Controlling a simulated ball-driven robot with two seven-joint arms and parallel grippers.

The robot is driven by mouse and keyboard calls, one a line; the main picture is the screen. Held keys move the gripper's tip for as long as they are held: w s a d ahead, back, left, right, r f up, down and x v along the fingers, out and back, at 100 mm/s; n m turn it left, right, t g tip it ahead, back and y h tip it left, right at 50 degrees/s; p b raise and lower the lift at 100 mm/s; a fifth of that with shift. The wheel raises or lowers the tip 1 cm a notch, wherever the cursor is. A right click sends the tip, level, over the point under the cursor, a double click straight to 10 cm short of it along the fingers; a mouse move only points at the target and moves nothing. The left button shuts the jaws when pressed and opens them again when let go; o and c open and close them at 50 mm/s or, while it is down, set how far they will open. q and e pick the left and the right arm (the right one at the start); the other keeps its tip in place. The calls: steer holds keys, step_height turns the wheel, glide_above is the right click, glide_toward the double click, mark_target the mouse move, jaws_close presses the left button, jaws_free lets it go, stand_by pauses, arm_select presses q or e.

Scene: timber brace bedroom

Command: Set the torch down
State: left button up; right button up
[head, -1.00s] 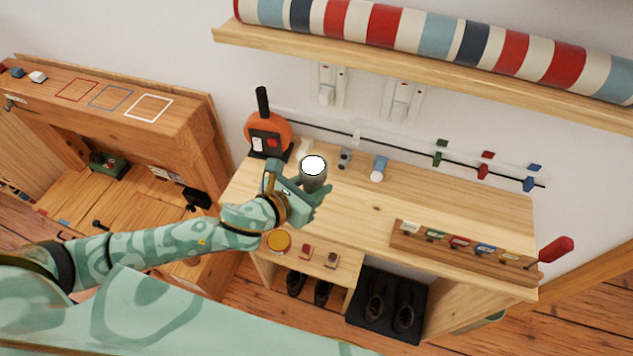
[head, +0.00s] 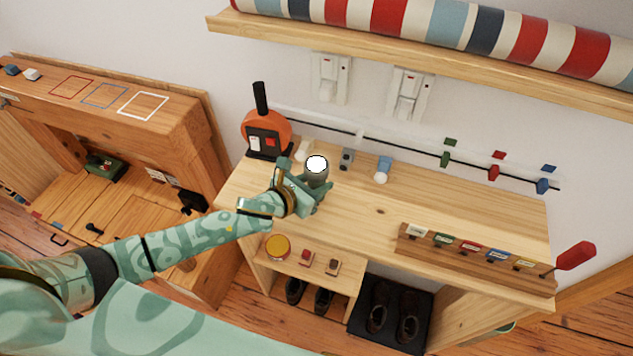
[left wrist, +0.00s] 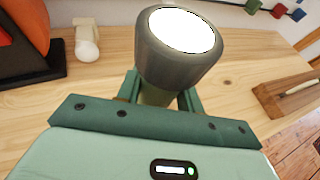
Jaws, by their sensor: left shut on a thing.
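The torch (head: 317,171) is a grey cylinder with a glowing white end facing up. My left gripper (head: 311,189) is shut around it over the left part of the wooden bench top (head: 430,213). In the left wrist view the torch (left wrist: 178,60) stands between the green fingers, its lit face tilted towards the camera. The torch's lower end is hidden by the gripper, so I cannot tell whether it touches the bench. My right gripper is not in view.
An orange device with a black handle (head: 266,130) stands left of the torch. Small white, grey and blue-white items (head: 383,169) line the back. A wooden strip with coloured tags (head: 470,247) and a red-handled tool (head: 575,256) lie right. The bench middle is clear.

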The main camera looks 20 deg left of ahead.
arm_select(q)
steer(key=o, duration=1)
steer(key=shift+f, duration=0.1)
steer(key=shift+o, duration=0.2)
steer(key=shift+s+r, duration=0.1)
steer(key=shift+r, duration=0.1)
steer(key=p+v, duration=0.2)
steer(key=v, duration=0.9)
steer(key=shift+s+a, duration=0.2)
steer(key=shift+s, duration=0.15)
steer(key=shift+r, duration=0.15)
